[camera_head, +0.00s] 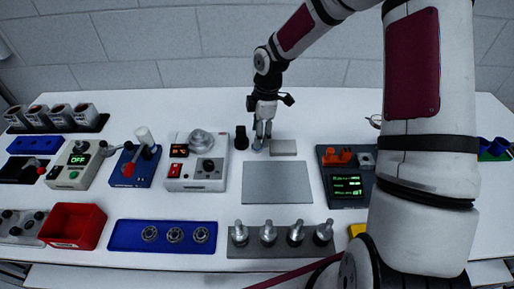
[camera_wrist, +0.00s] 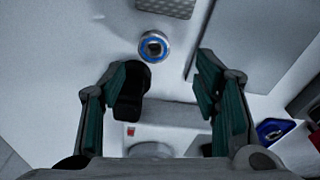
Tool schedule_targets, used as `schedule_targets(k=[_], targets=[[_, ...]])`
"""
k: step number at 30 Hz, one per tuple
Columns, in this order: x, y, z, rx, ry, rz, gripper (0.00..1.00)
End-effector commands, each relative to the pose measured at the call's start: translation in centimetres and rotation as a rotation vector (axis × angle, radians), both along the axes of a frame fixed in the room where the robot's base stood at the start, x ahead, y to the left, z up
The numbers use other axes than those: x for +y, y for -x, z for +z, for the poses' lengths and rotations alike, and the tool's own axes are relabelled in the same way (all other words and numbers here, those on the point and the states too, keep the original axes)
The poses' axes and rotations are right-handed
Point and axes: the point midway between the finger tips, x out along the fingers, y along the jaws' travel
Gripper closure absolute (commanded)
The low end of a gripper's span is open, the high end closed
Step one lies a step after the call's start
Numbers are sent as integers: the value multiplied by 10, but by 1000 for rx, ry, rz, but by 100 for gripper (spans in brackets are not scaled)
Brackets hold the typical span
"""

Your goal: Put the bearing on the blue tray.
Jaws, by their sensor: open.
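The bearing (camera_wrist: 154,46), a silver ring with a blue band and a dark centre, lies on the white table in the wrist view. My gripper (camera_wrist: 163,75) is open and empty, with its fingers on either side below the bearing in the picture. In the head view, my gripper (camera_head: 262,142) hangs low at the back middle of the table and largely hides the bearing. The blue tray (camera_head: 125,237) is at the front left, with three round metal rings in it. Part of the tray may show at the lower right of the wrist view.
A black block (camera_head: 241,138) stands left of my gripper; it shows by the left finger (camera_wrist: 131,95). A grey block (camera_head: 283,147) is just right. A grey mat (camera_head: 277,188) lies in front. Power unit (camera_head: 197,165), red bin (camera_head: 74,227) and a metal-peg rack (camera_head: 281,245) stand around.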

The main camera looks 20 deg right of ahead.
Motion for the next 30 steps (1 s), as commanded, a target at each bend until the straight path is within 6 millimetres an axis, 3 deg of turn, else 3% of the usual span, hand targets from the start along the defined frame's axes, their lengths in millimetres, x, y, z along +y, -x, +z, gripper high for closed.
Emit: schedule_targets(k=[5, 15, 24, 30], targets=[[0, -1, -11, 1, -1, -2, 44], [1, -7, -52, 0, -1, -1, 44], [1, -8, -56, -1, 0, -2, 44], [1, -8, -56, -1, 0, -2, 89]])
